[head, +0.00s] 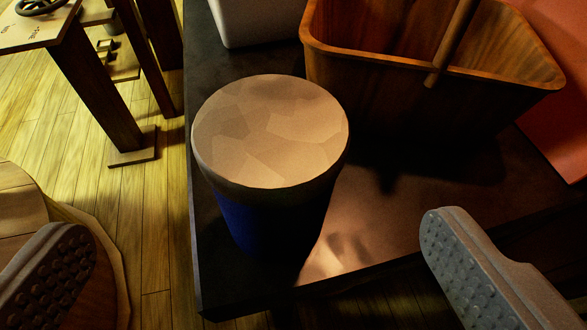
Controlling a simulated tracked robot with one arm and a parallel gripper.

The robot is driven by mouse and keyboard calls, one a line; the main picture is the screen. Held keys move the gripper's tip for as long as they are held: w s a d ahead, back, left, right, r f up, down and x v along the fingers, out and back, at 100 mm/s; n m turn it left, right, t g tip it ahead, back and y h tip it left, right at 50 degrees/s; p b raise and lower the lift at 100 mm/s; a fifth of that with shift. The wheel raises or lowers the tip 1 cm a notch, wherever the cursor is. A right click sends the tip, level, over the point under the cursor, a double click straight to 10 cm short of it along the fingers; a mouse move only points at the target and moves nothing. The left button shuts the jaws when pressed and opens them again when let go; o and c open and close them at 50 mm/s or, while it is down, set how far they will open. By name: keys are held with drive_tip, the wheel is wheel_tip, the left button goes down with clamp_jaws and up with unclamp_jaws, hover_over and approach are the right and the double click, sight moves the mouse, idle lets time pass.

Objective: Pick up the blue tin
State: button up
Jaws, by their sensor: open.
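The blue tin (262,219) stands upright on a dark tabletop (372,235), close to its left and front edges. It has a broad, round, tan top (270,130) with a faceted look, and its blue side is mostly in shadow. My gripper (258,262) is open and empty. Its left finger shows at the lower left and its right finger at the lower right, both with studded pads. The tin appears between the two fingers in the picture, apart from both.
A wooden basket (405,85) with a handle stands close behind the tin to the right. A white container (255,20) stands behind it. A red surface (558,80) is at the right. A round wooden piece (20,215) and a wooden stand (95,85) are at the left over the plank floor.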

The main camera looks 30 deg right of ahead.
sight(270, 165)
drive_tip(key=x, duration=0.6)
drive_tip(key=shift+d, duration=0.15)
drive_tip(key=shift+w+d+f, duration=0.4)
drive_tip(key=shift+w+f, duration=0.2)
drive_tip(key=shift+p+x, duration=0.35)
drive_tip(key=shift+x, duration=1.5)
drive_tip(key=c, duration=1.3)
